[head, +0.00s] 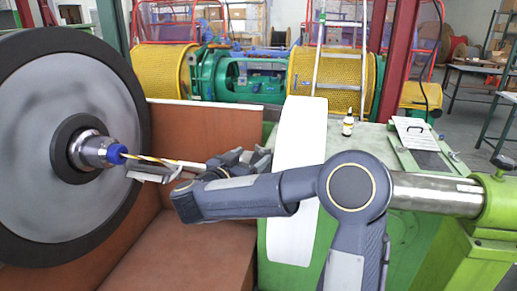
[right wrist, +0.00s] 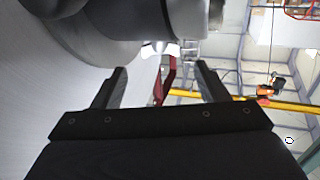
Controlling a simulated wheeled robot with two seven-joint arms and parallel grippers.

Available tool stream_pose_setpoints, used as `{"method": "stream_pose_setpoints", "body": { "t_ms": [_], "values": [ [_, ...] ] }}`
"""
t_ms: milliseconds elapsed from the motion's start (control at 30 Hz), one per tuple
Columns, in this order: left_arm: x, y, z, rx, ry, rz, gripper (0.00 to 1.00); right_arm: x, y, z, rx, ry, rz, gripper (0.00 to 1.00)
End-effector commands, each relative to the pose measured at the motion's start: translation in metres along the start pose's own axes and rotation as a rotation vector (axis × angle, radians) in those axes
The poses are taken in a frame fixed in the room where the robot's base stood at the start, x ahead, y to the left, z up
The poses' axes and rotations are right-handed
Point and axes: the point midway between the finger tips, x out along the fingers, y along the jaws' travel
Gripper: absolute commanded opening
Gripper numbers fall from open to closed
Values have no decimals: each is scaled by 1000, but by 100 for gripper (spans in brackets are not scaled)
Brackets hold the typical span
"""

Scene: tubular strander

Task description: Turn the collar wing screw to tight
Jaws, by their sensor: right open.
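The metal collar (head: 92,150) sits on the hub of the big grey disc at the left, with a blue nose (head: 117,154) facing right. My right gripper (head: 148,172) comes in from the right, just below and right of the collar, partly behind the strand. In the right wrist view the gripper (right wrist: 162,82) is open and empty. The collar (right wrist: 185,20) shows beyond the fingertips. A small pale, flared piece, seemingly the wing screw (right wrist: 160,48), hangs at its lower edge between the finger lines, apart from both fingers. My left gripper is not in view.
A yellow-and-white strand (head: 160,161) runs from the blue nose over my right gripper. The big black-rimmed disc (head: 40,110) stands close at the left. A white wheel (head: 297,150) is behind my forearm. A brown panel (head: 210,130) lies behind the gripper.

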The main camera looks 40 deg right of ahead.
Motion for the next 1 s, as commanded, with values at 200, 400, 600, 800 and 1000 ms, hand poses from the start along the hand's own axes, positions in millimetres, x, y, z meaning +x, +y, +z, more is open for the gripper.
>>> {"method": "stream_pose_setpoints", "body": {
  "t_ms": [200, 400, 600, 800, 1000],
  "values": [
    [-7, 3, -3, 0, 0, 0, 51, 36, 1, -1, 1, 0, 2, 67],
    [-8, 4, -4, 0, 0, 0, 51, 52, 0, -1, 3, 1, -1, 67],
    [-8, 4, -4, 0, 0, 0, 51, 54, 0, -1, 3, 1, -3, 67],
    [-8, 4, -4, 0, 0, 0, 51, 54, 0, -1, 3, 2, -3, 52],
    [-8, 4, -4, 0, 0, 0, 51, 54, 0, -1, 3, 2, -3, 25]
  ]
}}
